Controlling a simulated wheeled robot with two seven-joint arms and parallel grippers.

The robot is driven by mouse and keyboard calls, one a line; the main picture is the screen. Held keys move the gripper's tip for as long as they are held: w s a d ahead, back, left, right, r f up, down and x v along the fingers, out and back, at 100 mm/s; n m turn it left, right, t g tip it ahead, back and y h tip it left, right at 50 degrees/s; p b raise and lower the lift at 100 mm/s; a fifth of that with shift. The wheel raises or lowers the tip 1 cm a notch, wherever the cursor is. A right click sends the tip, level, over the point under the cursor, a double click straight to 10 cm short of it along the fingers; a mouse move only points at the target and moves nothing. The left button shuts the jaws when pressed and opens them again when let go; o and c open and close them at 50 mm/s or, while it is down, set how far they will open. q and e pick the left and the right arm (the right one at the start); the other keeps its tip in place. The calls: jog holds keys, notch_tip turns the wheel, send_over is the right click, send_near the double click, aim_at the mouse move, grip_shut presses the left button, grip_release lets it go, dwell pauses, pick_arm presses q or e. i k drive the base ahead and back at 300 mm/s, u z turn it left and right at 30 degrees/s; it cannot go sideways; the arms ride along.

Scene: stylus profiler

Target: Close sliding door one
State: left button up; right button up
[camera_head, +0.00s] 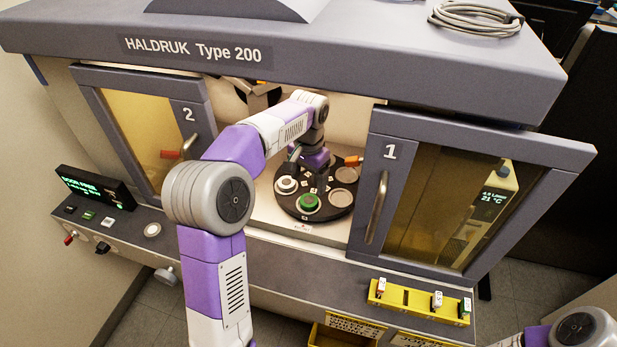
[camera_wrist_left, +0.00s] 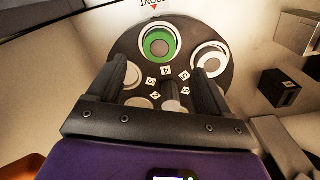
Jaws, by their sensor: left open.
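Sliding door one (camera_head: 470,141) is the grey-framed, amber-windowed door marked "1" on the right of the machine. Its upright metal handle (camera_head: 376,207) is near its left edge. Door one stands to the right, leaving a wide opening between it and door two. My left arm reaches through this opening. My left gripper (camera_head: 307,170) is inside the chamber, over the black turntable (camera_head: 322,214), left of door one and apart from its handle. In the left wrist view its two fingers (camera_wrist_left: 164,82) are spread above the turntable. My right gripper is out of view.
The turntable carries a green ring (camera_head: 309,201) and pale discs. A yellow rack (camera_head: 415,302) with small labelled items sits on the front ledge below door one. A control panel is at left.

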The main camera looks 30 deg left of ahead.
aim_at(395, 134)
jog(key=k, duration=1)
